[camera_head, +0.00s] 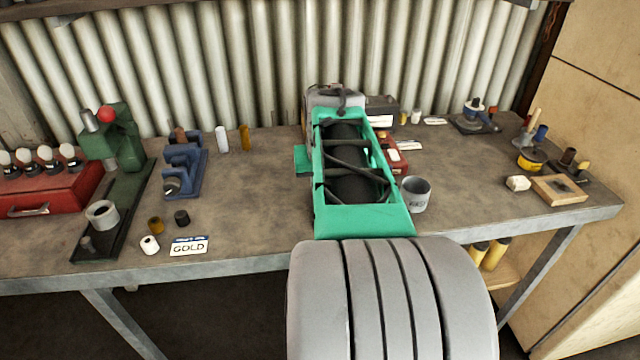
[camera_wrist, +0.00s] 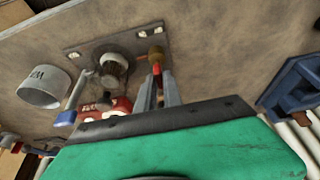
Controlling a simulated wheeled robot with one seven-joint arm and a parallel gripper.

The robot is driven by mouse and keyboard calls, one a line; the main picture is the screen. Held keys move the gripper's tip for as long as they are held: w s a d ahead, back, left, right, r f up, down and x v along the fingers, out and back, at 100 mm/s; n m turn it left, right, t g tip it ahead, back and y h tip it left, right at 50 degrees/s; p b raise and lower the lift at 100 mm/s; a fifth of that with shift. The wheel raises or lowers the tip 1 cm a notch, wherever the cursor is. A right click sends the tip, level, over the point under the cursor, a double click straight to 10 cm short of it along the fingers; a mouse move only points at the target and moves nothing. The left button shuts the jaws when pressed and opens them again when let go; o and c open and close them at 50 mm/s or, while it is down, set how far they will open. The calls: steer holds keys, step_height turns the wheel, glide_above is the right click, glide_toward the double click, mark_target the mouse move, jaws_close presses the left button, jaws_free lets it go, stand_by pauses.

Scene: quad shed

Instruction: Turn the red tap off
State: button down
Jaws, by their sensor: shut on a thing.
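In the wrist view, the two grey fingers of my gripper (camera_wrist: 158,82) reach up to a small red piece, which I take to be the handle of the red tap (camera_wrist: 157,69). They are shut on it. A brass-coloured round end (camera_wrist: 155,53) shows just beyond the red piece. Beside it a grey plate (camera_wrist: 135,42) with bolts carries a round dark fitting (camera_wrist: 113,66). The fingers hide part of the tap, so its exact angle cannot be told. In the head view my own green arm hides the gripper and the tap.
A grey cup (camera_head: 416,194) stands close to the right of my arm. A blue tool (camera_head: 183,170) and a green press (camera_head: 122,145) stand to the left on the workbench (camera_head: 250,190). A red box (camera_head: 397,160) is partly behind my arm. The bench's middle left is mostly clear.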

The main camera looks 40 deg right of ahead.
steer(key=c, duration=1.5)
jaws_free()
steer(key=v, duration=0.7)
steer(key=shift+s+a+r, duration=0.1)
steer(key=shift+r, duration=0.3)
